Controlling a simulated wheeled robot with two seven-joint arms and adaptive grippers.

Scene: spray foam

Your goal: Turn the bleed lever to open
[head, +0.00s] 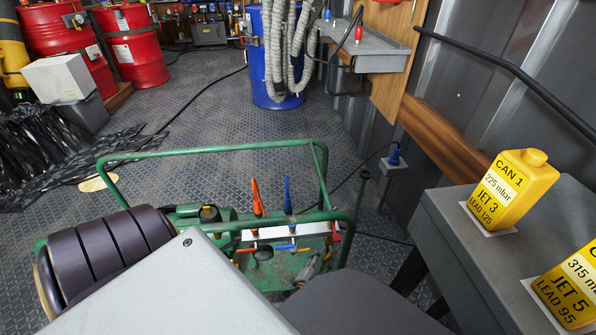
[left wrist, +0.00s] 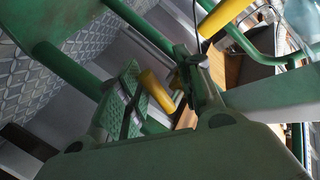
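The spray rig (head: 180,240) has a green tube frame and stands on the floor in front of me. Its pale manifold bar (head: 290,231) carries a red-orange upright handle (head: 257,198) and a blue upright handle (head: 287,195). Small yellow-orange levers (head: 303,273) show below the bar; I cannot tell from the head view which is the bleed lever. In the left wrist view, my left gripper (left wrist: 162,85) is open, with a yellow lever (left wrist: 157,92) between its fingers. A gap shows beside the lever; contact is unclear. My right gripper is not in view.
Yellow cans (head: 513,190) stand on a grey bench (head: 455,235) at right. A blue drum (head: 278,80) with pale hoses stands behind the rig, red drums (head: 133,50) at back left. The rig's top rail (head: 215,151) crosses above the levers.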

